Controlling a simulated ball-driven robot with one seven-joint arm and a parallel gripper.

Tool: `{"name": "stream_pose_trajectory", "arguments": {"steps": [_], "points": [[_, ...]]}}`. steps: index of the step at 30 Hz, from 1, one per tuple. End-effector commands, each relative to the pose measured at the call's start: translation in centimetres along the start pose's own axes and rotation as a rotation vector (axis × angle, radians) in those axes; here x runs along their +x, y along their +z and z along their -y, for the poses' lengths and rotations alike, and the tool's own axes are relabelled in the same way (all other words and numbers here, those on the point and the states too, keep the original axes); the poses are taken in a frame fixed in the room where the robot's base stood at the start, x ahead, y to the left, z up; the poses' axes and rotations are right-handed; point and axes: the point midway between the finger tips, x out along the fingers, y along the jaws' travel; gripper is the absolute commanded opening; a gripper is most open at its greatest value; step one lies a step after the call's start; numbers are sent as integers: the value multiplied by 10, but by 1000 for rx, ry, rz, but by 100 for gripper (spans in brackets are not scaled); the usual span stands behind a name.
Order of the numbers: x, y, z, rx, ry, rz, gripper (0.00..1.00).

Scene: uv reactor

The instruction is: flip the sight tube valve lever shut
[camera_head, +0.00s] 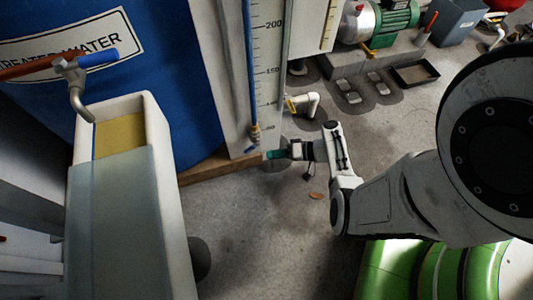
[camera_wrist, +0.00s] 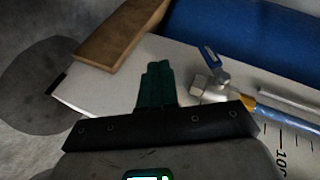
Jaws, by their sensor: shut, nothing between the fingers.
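The sight tube (camera_head: 250,75) runs down the white scale board (camera_head: 268,60) as a blue line, ending in a brass fitting (camera_head: 255,132). In the wrist view the valve lever (camera_wrist: 211,57) is a small blue handle on a metal valve (camera_wrist: 215,84), beside the brass fitting (camera_wrist: 248,100). It sticks out at an angle to the tube (camera_wrist: 285,116). My gripper (camera_head: 271,154) is low by the foot of the board. Its teal fingers (camera_wrist: 157,68) are shut and empty, left of the lever in the wrist view and apart from it.
A blue tank (camera_head: 130,70) stands behind the board, with a wooden ledge (camera_head: 215,168) at its foot. A white pipe elbow (camera_head: 305,104) lies right of the board. Floor below is mostly open.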

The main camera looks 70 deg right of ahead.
Motion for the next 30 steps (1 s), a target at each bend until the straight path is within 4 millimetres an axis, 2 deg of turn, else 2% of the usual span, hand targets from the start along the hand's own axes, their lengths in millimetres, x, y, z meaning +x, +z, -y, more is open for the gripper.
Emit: {"name": "stream_pose_trajectory", "arguments": {"steps": [1, 6, 10, 12, 17, 25, 30], "points": [[-12, -1, -1, 2, 1, -5, 0], [-40, 2, -7, 2, 2, -4, 0], [-54, 2, -11, 1, 1, -2, 0], [-58, 3, -12, 1, 2, -2, 5], [-53, 10, -19, 46, 72, 9, 20], [-29, 38, -55, 186, 432, -40, 46], [-24, 46, -63, 189, 611, -159, 47]]}}
